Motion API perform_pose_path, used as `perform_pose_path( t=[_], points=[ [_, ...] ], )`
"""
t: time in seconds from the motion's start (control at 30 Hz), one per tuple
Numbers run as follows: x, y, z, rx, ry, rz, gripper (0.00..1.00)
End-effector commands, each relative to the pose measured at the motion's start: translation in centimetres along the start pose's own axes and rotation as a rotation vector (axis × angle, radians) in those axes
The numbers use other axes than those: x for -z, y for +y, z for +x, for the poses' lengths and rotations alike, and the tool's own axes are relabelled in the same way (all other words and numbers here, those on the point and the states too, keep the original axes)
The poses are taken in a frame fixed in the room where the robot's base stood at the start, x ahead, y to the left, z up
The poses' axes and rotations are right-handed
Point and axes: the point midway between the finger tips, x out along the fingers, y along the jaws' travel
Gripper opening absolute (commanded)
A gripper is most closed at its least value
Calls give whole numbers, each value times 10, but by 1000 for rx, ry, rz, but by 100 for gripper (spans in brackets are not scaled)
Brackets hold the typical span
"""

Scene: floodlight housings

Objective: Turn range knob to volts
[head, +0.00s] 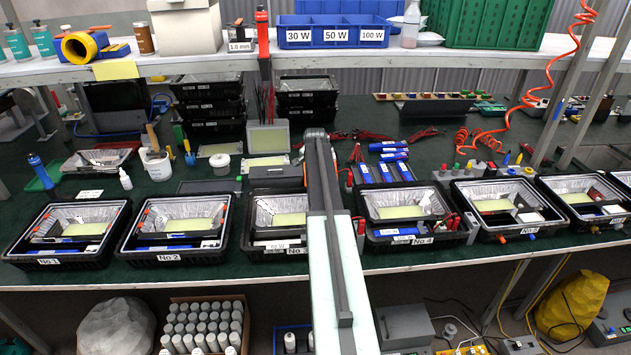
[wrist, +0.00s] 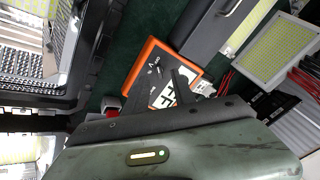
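In the wrist view a dark meter with an orange border (wrist: 150,69) lies tilted in the picture on the green bench. Its face carries small white marks and a white label with large black letters, partly covered by my gripper. I cannot make out a range knob or where it points. My gripper (wrist: 157,85) reaches over the meter with its two dark fingers apart and nothing seen between them. I cannot tell whether a finger touches the meter. In the head view my arm hides the meter, and the fingertips are not clear.
Black crates with foil-lined housings, such as No 2 (head: 178,226) and No 4 (head: 410,218), line the bench front. A dark box (wrist: 222,22) and a yellow panel (wrist: 278,47) lie close to the meter. An overhead shelf (head: 430,50) spans the bench.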

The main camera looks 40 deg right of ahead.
Motion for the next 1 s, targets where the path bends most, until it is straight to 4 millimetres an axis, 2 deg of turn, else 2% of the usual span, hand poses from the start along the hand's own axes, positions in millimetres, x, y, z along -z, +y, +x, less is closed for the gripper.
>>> perform_pose_path(
  t=[0.03,0.1,0.27,0.53,0.57,0.6,0.67,0.77,0.8,1.0],
  points=[
    [-1,3,19,-1,0,1,31],
    [0,4,33,-1,1,2,31],
    [1,4,54,-2,1,4,31],
    [3,4,53,-2,2,4,31],
    [3,4,53,-2,2,4,25],
    [3,4,53,-2,2,4,14],
    [3,4,53,-2,2,4,0],
    [3,4,53,-2,2,4,0],
    [9,8,53,-4,4,10,0],
    [6,7,53,-3,4,-12,0]
  ],
)
